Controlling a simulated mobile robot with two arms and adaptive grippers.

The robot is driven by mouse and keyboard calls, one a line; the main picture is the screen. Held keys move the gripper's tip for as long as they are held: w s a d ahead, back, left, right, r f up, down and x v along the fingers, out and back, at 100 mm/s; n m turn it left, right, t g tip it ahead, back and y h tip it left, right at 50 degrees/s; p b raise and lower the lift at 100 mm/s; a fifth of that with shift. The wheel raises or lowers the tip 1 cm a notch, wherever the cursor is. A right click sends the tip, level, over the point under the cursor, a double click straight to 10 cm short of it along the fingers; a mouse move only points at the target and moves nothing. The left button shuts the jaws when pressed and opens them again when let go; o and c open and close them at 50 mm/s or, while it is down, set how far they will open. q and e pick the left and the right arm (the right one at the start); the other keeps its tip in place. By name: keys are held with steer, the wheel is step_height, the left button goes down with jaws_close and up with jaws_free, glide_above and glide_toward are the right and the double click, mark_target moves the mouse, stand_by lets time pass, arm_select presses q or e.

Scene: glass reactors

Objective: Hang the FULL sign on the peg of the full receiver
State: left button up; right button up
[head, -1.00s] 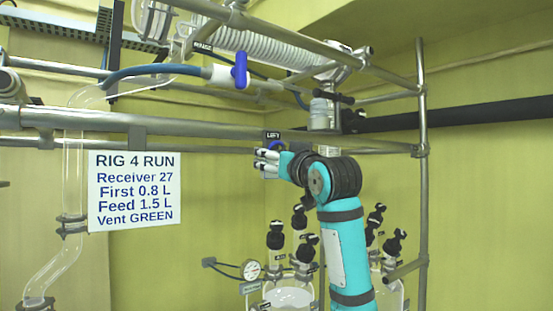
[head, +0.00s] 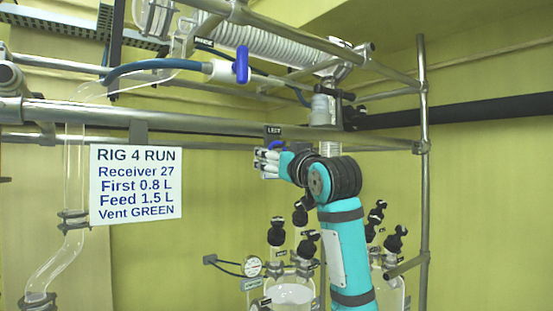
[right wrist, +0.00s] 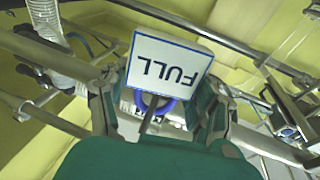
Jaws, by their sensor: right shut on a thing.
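The FULL sign (right wrist: 168,65) is a white plate with a blue edge, upside down in the right wrist view, between the fingers of my right gripper (right wrist: 155,108). A blue ring (right wrist: 150,104) shows just below it, with a dark rod near it; I cannot tell whether the rod passes through the ring. In the head view my right gripper (head: 267,162) is shut, just below a dark LEFT plate (head: 273,131). The sign's face is not readable there. Glass receivers (head: 288,293) stand low behind my right arm, partly hidden. My left gripper is not in view.
Metal rails (head: 200,122) cross just above my right gripper. A RIG 4 RUN board (head: 136,184) hangs at left beside a glass tube (head: 72,175). A blue-handled valve (head: 242,65) is above. A vertical post (head: 423,190) stands at right.

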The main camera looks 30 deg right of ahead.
stand_by(0.4)
steer(key=o, duration=1.3)
steer(key=shift+c, duration=0.2)
steer(key=shift+c, duration=1)
steer(key=shift+s, duration=0.15)
steer(key=b+v, duration=0.3)
steer(key=v, duration=0.3)
steer(key=shift+s, duration=0.35)
steer(key=shift+a+f, duration=0.1)
